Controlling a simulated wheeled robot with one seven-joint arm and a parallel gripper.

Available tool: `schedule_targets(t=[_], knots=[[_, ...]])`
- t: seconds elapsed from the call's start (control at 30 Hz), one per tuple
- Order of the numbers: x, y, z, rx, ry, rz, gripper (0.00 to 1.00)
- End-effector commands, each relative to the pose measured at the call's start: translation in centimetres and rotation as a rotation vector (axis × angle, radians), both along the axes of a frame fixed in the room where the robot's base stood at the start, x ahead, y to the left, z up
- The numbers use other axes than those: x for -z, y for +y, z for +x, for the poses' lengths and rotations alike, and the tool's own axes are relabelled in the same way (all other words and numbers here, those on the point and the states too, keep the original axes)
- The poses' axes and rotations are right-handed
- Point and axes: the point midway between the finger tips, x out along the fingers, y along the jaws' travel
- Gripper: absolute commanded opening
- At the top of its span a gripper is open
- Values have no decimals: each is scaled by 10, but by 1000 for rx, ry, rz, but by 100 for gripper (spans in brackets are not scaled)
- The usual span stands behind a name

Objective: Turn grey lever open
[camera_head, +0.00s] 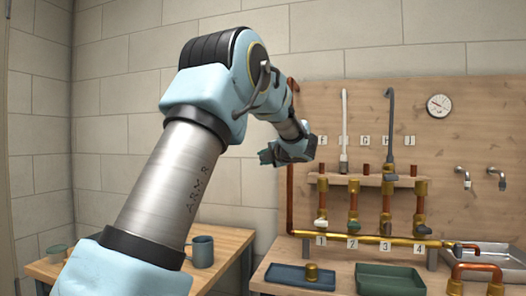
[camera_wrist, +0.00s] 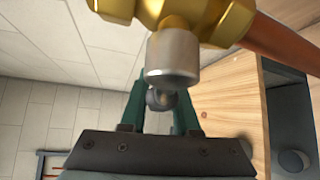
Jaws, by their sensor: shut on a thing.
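My gripper (camera_wrist: 160,112) has its two green fingers closed around a small grey rounded piece, which I take to be the grey lever (camera_wrist: 172,62). Its thicker grey cylindrical part projects from a brass valve body (camera_wrist: 225,18) at the top of the wrist view. A copper pipe (camera_wrist: 283,42) leaves the brass to the right. In the head view my gripper (camera_head: 276,154) is at the left edge of the wooden board, by the vertical copper pipe (camera_head: 290,195). The gripped valve is hidden there behind my gripper. I cannot tell the lever's angle.
Several numbered brass valves (camera_head: 353,227) stand on the board (camera_head: 440,75) to the right, under a small shelf (camera_head: 345,180). A blue tray (camera_head: 300,277) and a green tray (camera_head: 390,279) lie below. A mug (camera_head: 203,252) stands on the left table.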

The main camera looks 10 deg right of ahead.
Motion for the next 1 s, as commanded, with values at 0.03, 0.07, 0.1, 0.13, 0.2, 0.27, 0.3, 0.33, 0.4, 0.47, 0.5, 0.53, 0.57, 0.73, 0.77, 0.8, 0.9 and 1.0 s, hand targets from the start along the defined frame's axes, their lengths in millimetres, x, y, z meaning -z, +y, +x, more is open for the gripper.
schedule_targets(t=[0.03, 0.07, 0.1, 0.13, 0.2, 0.27, 0.3, 0.33, 0.4, 0.47, 0.5, 0.53, 0.57, 0.73, 0.77, 0.8, 0.9, 1.0], knots=[[1, 0, 0, -1, 24, -40, 0], [3, -1, -1, -1, 37, -65, 0], [6, -2, -1, 0, 56, -98, 0], [8, -3, -2, 0, 70, -124, 0], [13, -5, -3, 0, 102, -182, 0], [18, -7, -4, -2, 129, -232, 0], [20, -9, -5, -1, 148, -265, 0], [22, -10, -6, -1, 162, -290, 0], [27, -13, -8, -1, 194, -349, 0], [31, -16, -9, -1, 221, -399, 0], [33, -18, -10, -2, 238, -431, 0], [34, -19, -11, -1, 250, -455, 0], [36, -21, -12, -1, 264, -479, 0], [45, -29, -16, -2, 329, -598, 0], [46, -31, -17, -1, 339, -617, 0], [48, -33, -18, -2, 353, -641, 0], [51, -37, -20, -2, 381, -693, 0], [54, -40, -23, -1, 404, -734, 0]])
